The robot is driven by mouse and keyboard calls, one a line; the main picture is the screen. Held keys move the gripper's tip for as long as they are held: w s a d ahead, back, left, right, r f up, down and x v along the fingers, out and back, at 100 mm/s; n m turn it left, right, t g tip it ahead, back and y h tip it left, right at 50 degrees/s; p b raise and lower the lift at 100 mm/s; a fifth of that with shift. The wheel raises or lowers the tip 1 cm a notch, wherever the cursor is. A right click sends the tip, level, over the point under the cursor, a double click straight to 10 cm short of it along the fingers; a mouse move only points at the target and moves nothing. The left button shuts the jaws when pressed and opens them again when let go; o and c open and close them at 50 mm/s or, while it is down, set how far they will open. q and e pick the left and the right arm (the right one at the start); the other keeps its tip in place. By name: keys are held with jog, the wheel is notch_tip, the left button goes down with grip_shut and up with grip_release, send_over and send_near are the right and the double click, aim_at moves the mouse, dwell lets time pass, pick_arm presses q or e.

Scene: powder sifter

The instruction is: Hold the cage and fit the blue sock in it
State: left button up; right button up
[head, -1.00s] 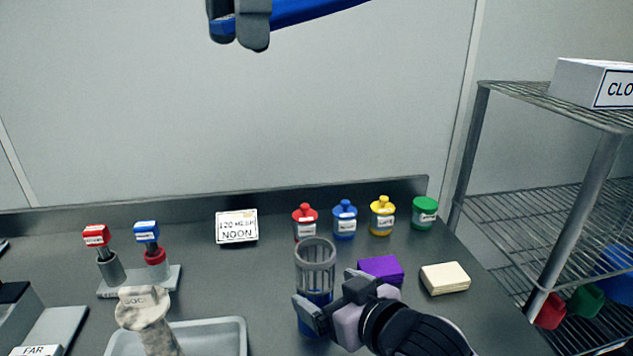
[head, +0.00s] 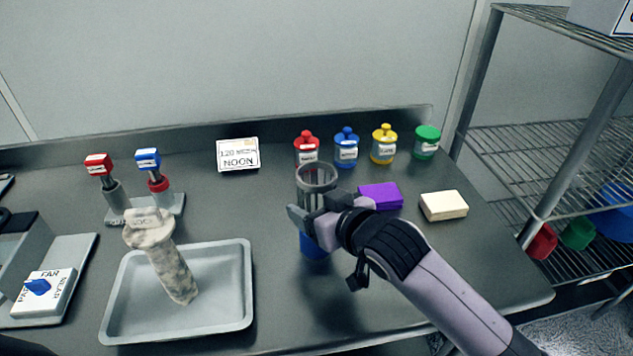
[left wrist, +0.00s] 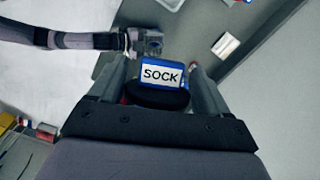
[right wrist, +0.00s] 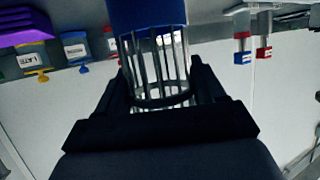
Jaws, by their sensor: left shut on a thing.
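The cage (head: 314,178) is a clear, ribbed tube with a blue base (head: 314,246) and stands upright on the bench. My right gripper (head: 312,226) has its fingers on both sides of it and appears shut on it. In the right wrist view the cage's bars (right wrist: 158,70) lie between the fingers. The blue sock (left wrist: 160,76), with a white SOCK label, is held between the fingers of my left gripper (left wrist: 160,88) in the left wrist view. The left gripper is out of the head view. The sock hides what lies directly beneath it.
A grey tray (head: 246,290) holds a mottled, T-shaped object (head: 170,265). A purple block (head: 380,196) and a cream block (head: 443,206) lie right of the cage. Lidded jars (head: 346,150) stand behind. A wire shelf (head: 560,150) is at the right.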

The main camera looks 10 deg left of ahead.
pick_arm(q)
jog(key=shift+f, duration=0.1)
dwell(0.6)
jog(key=w+f+m+y, duration=0.1)
jog(key=w+f+m, duration=0.1)
jog(key=f, duration=0.7)
jog(key=w+a+f+m+y, duration=0.1)
jog(key=f+m, duration=0.3)
jog(key=f, duration=0.6)
jog(key=w+a+f+m+y, duration=0.1)
jog(key=w+f+m, duration=0.2)
jog(key=f, duration=0.6)
jog(key=shift+f, duration=0.3)
jog(key=shift+w+f, duration=0.1)
jog(key=shift+f, duration=0.25)
jog(key=o, duration=1.1)
jog(key=shift+c, duration=0.2)
jog(key=v, duration=1.2)
jog(key=shift+d+r, duration=0.3)
jog(key=shift+r, duration=0.05)
